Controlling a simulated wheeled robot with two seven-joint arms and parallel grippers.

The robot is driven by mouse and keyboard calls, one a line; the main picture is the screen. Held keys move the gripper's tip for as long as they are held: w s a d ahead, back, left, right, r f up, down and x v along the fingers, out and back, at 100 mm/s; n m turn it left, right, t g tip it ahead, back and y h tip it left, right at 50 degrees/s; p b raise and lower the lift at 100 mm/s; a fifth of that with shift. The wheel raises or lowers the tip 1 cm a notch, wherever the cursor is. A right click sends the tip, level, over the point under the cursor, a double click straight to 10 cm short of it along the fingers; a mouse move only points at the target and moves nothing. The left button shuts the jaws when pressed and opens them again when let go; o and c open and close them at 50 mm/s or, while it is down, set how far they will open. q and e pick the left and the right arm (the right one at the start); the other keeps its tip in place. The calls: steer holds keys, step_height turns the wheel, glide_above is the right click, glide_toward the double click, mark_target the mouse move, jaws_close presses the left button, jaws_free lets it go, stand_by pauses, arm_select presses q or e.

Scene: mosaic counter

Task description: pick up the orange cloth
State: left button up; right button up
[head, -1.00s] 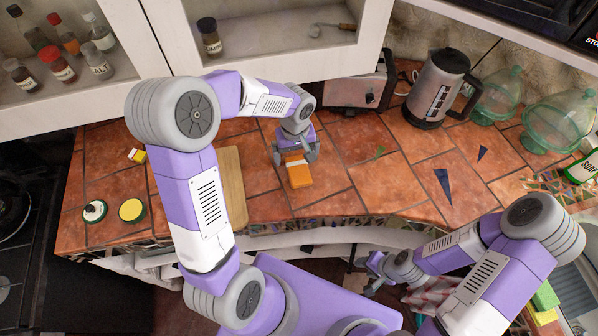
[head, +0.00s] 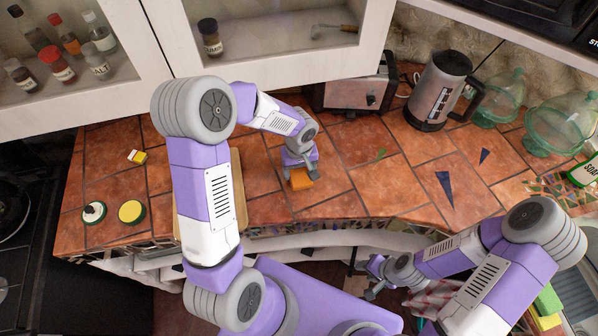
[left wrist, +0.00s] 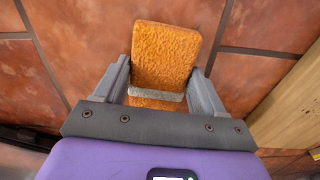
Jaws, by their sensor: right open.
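The orange cloth (head: 300,180) is a small block-like piece on the tiled counter, partly hidden by my left gripper in the head view. In the left wrist view the orange cloth (left wrist: 165,55) has a rough face and a pale grey band across its lower part. My left gripper (head: 299,170) is down at the cloth. In the left wrist view its fingers (left wrist: 160,72) lie on either side of the cloth, close to its edges; I cannot tell whether they press on it. My right gripper (head: 372,277) is open and empty, low in front of the counter.
A wooden board (head: 238,190) lies left of the cloth, partly behind my left arm. A toaster (head: 352,92) and a kettle (head: 437,90) stand behind. Glass jars (head: 560,125) are at the right. The tiles right of the cloth are mostly clear.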

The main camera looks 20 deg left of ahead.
mark_target(299, 172)
arm_select(q)
steer(key=c, duration=0.5)
steer(key=shift+r, duration=0.1)
step_height(299, 172, up, 10)
steer(key=shift+f+p, duration=0.1)
steer(key=shift+p, duration=0.55)
